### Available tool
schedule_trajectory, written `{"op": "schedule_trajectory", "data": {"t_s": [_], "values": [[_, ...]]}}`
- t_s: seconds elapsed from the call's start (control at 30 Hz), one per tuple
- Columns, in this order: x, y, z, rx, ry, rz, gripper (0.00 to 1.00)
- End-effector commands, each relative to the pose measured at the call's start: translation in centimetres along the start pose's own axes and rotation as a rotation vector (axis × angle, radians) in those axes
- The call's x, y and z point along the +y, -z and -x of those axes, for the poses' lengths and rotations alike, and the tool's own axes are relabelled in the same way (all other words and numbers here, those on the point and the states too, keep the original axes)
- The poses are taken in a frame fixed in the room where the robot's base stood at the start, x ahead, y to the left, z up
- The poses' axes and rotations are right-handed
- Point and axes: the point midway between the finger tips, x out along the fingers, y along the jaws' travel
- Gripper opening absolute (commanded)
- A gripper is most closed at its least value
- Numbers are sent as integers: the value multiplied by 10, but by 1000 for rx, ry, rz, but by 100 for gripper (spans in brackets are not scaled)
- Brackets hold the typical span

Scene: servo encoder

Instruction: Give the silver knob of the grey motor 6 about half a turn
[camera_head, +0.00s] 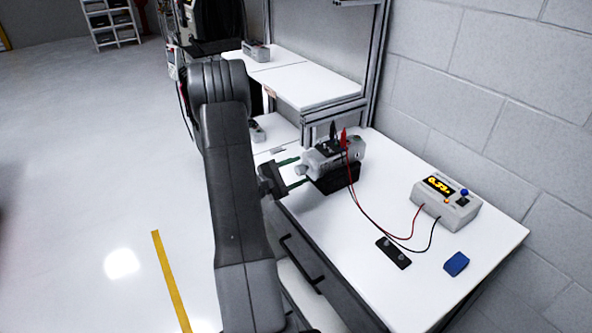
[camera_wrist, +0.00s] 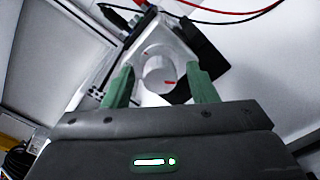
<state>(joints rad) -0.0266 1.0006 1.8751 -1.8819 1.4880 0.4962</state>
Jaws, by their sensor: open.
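The grey motor (camera_head: 335,155) sits on a black block (camera_head: 337,180) on the white workbench, with a black and a red clip on its top. Its silver knob (camera_wrist: 159,69) faces my gripper in the wrist view and carries a small red mark on its right side. In the head view the knob (camera_head: 301,170) shows at the motor's left end. My gripper (camera_wrist: 157,85) is open, its two green fingers on either side of the knob in the picture. I cannot tell whether the fingertips reach around the knob or stop short of it. In the head view my gripper (camera_head: 291,172) is level with the motor's left end.
A meter (camera_head: 447,203) with a yellow display stands at the right, wired to the motor by red and black leads (camera_head: 378,226). A black plate (camera_head: 393,253) and a blue block (camera_head: 456,264) lie in front of it. A brick wall (camera_head: 480,90) bounds the bench.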

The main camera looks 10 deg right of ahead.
Motion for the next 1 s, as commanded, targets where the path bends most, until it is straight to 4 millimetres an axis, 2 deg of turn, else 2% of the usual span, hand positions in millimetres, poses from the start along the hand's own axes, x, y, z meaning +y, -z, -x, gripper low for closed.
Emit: {"op": "schedule_trajectory", "data": {"t_s": [0.27, 0.4, 0.5, 0.77, 1.0], "values": [[0, 0, -1, 0, 0, 0, 50], [0, 0, -1, 0, 0, 0, 23], [0, 0, -1, 0, 0, 0, 8], [0, 0, 0, 0, 0, 22, 8], [-1, 1, 0, 0, 0, 137, 8]]}}
